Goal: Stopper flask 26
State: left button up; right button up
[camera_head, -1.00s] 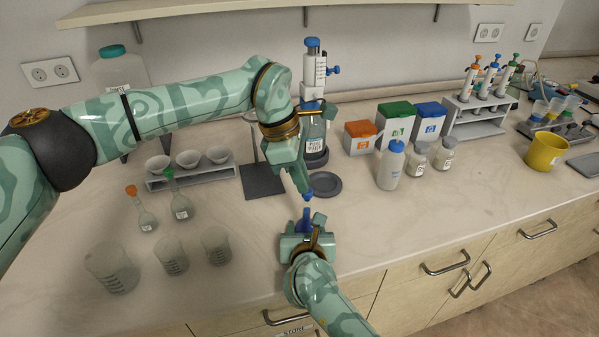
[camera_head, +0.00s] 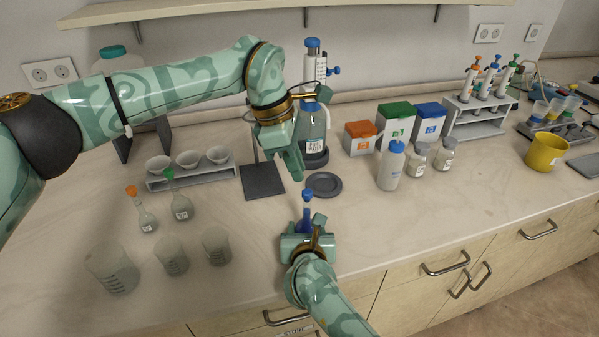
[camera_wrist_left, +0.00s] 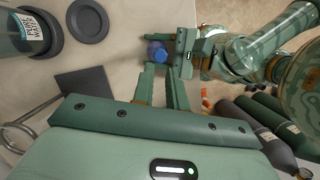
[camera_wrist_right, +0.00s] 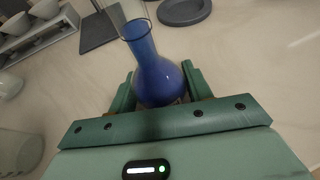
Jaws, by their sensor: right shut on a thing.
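A small flask of blue liquid (camera_head: 304,224) stands upright in my right gripper (camera_head: 306,236), which is shut on its round body. A blue stopper (camera_head: 307,195) sits at the top of the flask's neck. My left gripper (camera_head: 294,172) is above and behind the stopper, apart from it. Its fingers (camera_wrist_left: 160,80) are parted with nothing between them. I cannot read a number on the flask.
Stoppered flasks, orange (camera_head: 147,219) and green (camera_head: 181,206), and several beakers (camera_head: 172,257) stand at left. A dark round dish (camera_head: 324,184) and a pure water bottle (camera_head: 312,128) are behind. A white bottle (camera_head: 391,168) stands right. The front right counter is clear.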

pick_arm(q)
jog(key=o, duration=0.6)
jog(key=shift+c, duration=0.2)
jog(key=v, duration=1.2)
pick_arm(e)
jog(key=shift+f, duration=0.1)
jog(key=o, duration=1.4)
jog(key=shift+o, duration=0.2)
